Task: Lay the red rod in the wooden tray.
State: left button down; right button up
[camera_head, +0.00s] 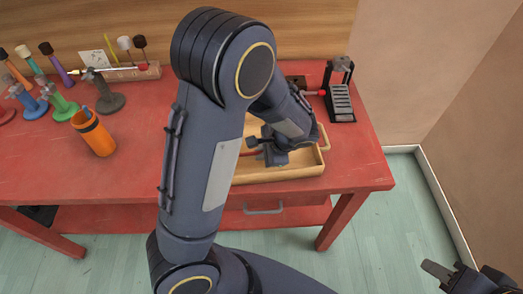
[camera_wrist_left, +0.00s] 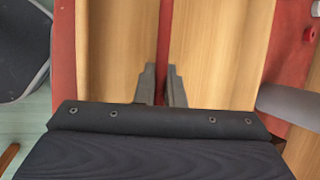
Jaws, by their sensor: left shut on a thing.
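My left gripper (camera_head: 262,150) is over the wooden tray (camera_head: 290,174), shut on the red rod. A short piece of the red rod (camera_head: 248,153) shows beside the fingers in the head view; my arm hides much of the rest. In the left wrist view the rod (camera_wrist_left: 165,40) runs up between the fingertips (camera_wrist_left: 161,85), with the pale tray floor (camera_wrist_left: 115,50) on both sides. I cannot tell whether the rod touches the tray floor. My right gripper (camera_head: 438,270) is at the lower right, off the table; its opening is not clear.
The tray stands on a red table (camera_head: 355,165). A black stand (camera_head: 341,100) is behind it to the right. An orange cup (camera_head: 94,132), several coloured stands and a rack (camera_head: 120,73) of mallets are on the left. The table's right front corner is clear.

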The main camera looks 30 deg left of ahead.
pick_arm(q)
jog(key=c, duration=1.5)
grip_release()
jog(key=shift+o, duration=0.2)
jog(key=v, duration=0.7)
jog(key=shift+d+r, duration=0.2)
jog(key=shift+r, duration=0.15)
